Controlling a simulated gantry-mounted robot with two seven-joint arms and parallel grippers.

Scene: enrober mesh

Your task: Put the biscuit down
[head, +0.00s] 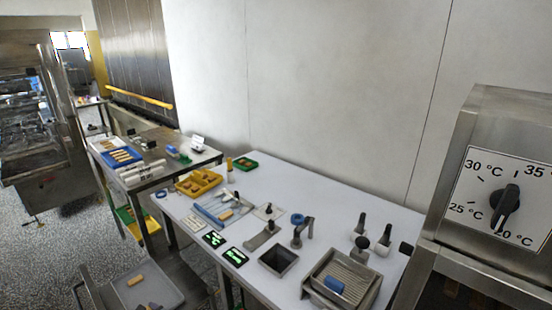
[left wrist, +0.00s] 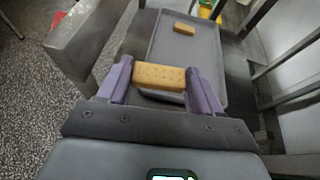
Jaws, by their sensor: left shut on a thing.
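My left gripper (left wrist: 152,82) is shut on a tan rectangular biscuit (left wrist: 159,76), held crosswise between its two purple fingers. The held biscuit shows in front of the near end of a grey tray (left wrist: 212,62); whether it touches the tray cannot be told. Another biscuit (left wrist: 184,28) lies at the far end of that tray. In the head view the grey tray (head: 168,283) is at the lower left, with a biscuit (head: 134,281) on it. Small dark shapes at the bottom edge there are too cut off to identify. My right gripper is not in view.
A white table (head: 330,200) carries a yellow tray (head: 186,190), a dark square container (head: 279,262), a ridged metal tray (head: 320,297) and several tools. A steel table with a blue tray (head: 110,161) stands behind left. A temperature dial (head: 505,205) is at right.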

